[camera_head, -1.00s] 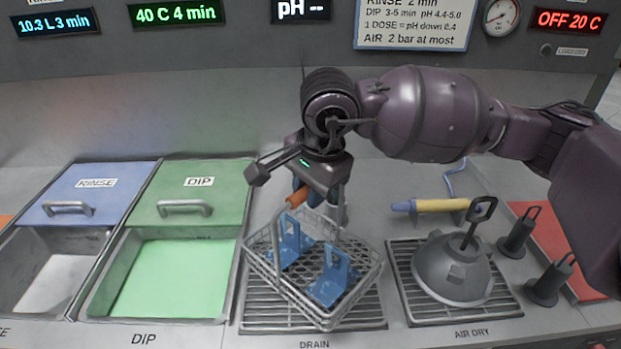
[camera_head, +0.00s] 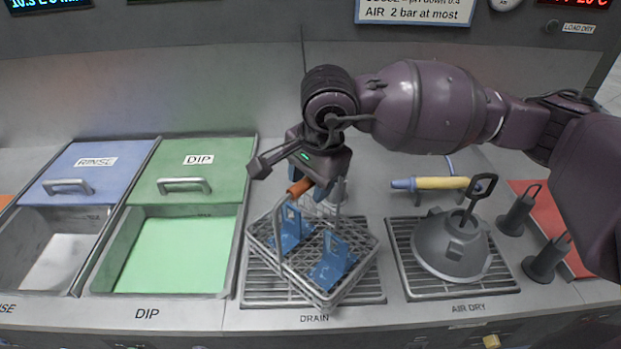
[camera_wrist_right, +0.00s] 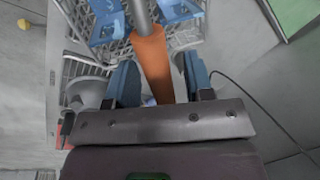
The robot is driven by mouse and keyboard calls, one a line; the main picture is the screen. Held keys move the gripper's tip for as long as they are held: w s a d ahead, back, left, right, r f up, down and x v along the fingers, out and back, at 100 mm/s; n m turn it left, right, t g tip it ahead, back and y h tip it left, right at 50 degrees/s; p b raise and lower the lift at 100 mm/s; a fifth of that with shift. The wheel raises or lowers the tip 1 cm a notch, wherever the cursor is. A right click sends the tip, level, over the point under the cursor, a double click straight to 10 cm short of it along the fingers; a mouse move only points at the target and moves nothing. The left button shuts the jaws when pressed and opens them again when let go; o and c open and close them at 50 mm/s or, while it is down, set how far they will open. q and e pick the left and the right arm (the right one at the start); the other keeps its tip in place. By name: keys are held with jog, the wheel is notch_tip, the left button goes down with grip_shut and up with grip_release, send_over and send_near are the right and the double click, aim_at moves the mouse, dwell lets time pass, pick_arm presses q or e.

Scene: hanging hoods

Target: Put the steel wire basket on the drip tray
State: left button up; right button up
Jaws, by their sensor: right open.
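The steel wire basket (camera_head: 363,260) sits over the ribbed drip tray (camera_head: 262,292) at the DRAIN label, turned at an angle to it. It appears to rest on the tray. Two blue brackets (camera_head: 290,231) stand in it. Its handle rises with an orange grip (camera_head: 299,187). My right gripper (camera_head: 318,188) is at this grip. In the wrist view, the orange grip (camera_wrist_right: 151,65) runs between the two blue fingers of my open right gripper (camera_wrist_right: 158,82), with gaps visible beside it. My left gripper is not in view.
Left of the tray are the green DIP tank (camera_head: 170,255) and the RINSE tank (camera_head: 55,255). Right of it, a grey hood (camera_head: 452,248) stands on the AIR DRY rack (camera_head: 410,270). A yellow-handled tool (camera_head: 440,183) lies behind. Two dark weights (camera_head: 547,262) stand at right.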

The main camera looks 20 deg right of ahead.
jog(key=shift+r, duration=0.2)
notch_tip(320, 180, up, 12)
jog(key=s+d, duration=0.1)
jog(key=s, duration=0.1)
jog(key=shift+f, duration=0.2)
dwell(0.5)
